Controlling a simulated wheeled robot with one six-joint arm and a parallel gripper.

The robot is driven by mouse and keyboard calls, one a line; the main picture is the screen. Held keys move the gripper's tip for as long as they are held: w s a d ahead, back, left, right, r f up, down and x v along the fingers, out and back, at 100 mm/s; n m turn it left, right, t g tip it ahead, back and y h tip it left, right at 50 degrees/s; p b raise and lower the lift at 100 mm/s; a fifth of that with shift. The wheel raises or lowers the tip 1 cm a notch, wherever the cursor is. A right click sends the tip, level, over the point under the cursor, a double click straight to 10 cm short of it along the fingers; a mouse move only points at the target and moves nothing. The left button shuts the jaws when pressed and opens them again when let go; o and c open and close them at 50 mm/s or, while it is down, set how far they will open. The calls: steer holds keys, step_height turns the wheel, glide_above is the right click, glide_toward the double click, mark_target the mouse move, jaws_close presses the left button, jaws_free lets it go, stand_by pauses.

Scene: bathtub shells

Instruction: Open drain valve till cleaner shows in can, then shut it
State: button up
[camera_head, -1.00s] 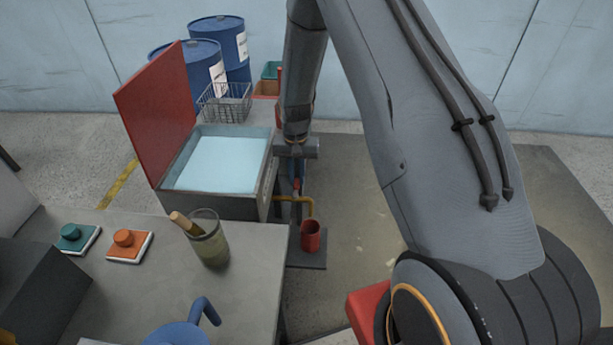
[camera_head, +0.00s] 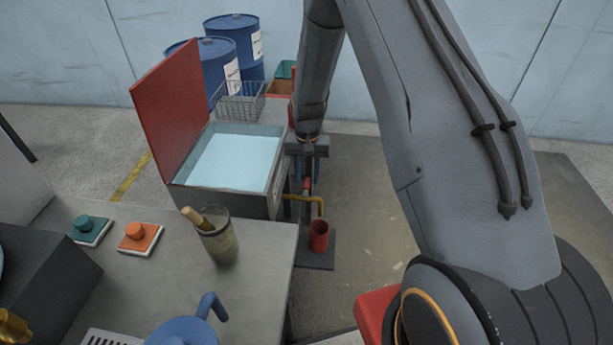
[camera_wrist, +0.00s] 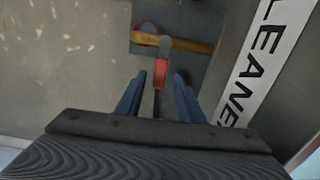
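The drain valve's red handle (camera_wrist: 160,74) stands at a brass pipe (camera_wrist: 185,44) on the side of the tank. In the head view, the pipe (camera_head: 321,207) bends down above a red can (camera_head: 319,235) on a dark mat. The can's inside looks dark, and I see no cleaner in it. My gripper (camera_wrist: 156,98) is open, its two blue fingers one on each side of the handle with gaps showing. The gripper (camera_head: 308,172) also shows in the head view, partly hidden by my arm. I cannot tell the valve's setting.
The grey tank (camera_head: 228,201) holds pale blue liquid, its red lid (camera_head: 170,105) raised. A CLEANER label (camera_wrist: 262,65) runs along its side. The near bench (camera_head: 180,275) carries a jar (camera_head: 219,245), two scrubbers and a blue jug (camera_head: 185,330). Floor right of the can is clear.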

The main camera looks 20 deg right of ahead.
mark_target(307, 181)
step_height(307, 181, up, 7)
steer(key=shift+f+b, duration=0.15)
steer(key=shift+b, duration=0.55)
steer(key=shift+r, duration=0.4)
steer(key=s+r+n, duration=0.2)
steer(key=s+r, duration=0.4)
steer(key=s, duration=0.6)
steer(key=s+r+n, duration=0.2)
steer(key=s+r, duration=0.4)
steer(key=s, duration=0.7)
steer(key=shift+s+r+t, duration=0.25)
steer(key=shift+r+t, duration=0.1)
steer(key=shift+t, duration=0.05)
steer(key=shift+c, duration=0.4)
